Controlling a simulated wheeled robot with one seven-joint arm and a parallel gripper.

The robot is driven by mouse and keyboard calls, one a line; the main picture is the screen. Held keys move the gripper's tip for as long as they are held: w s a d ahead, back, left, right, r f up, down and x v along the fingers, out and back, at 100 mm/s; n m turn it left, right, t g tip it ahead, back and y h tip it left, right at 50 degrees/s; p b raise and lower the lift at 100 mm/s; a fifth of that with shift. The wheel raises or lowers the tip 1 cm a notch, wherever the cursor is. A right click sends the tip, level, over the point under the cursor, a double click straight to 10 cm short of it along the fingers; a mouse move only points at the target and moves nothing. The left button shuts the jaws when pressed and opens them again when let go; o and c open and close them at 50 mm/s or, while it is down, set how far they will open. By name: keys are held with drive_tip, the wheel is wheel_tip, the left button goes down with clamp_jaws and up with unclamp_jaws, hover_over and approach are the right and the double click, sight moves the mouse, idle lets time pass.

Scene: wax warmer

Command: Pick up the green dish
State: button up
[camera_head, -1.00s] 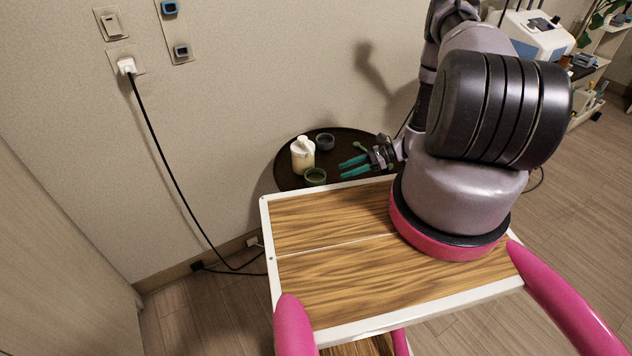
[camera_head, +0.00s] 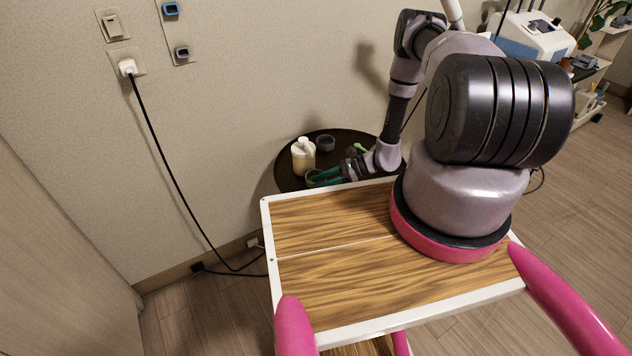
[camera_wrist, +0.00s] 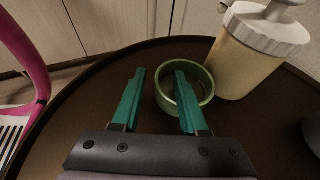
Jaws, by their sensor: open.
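The green dish (camera_wrist: 206,86) is a small round open bowl on the dark round table. In the wrist view it lies ahead and right of centre. My gripper (camera_wrist: 160,72) is open with teal fingers. The right finger reaches over the dish's opening and the left finger is outside its left rim, so the dish's left wall lies between them. I cannot tell how high the fingers are above the table. In the head view my gripper (camera_head: 324,177) is at the dish (camera_head: 313,174), partly covering it.
A cream pump bottle (camera_wrist: 250,50) stands close to the right of the dish. A grey bowl (camera_head: 325,142) sits farther back on the round table (camera_wrist: 75,112). A green utensil (camera_head: 361,149) lies near my arm. The wall is behind the table.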

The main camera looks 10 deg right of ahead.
clamp_jaws()
drive_tip(key=shift+d, duration=0.15)
idle(1.1)
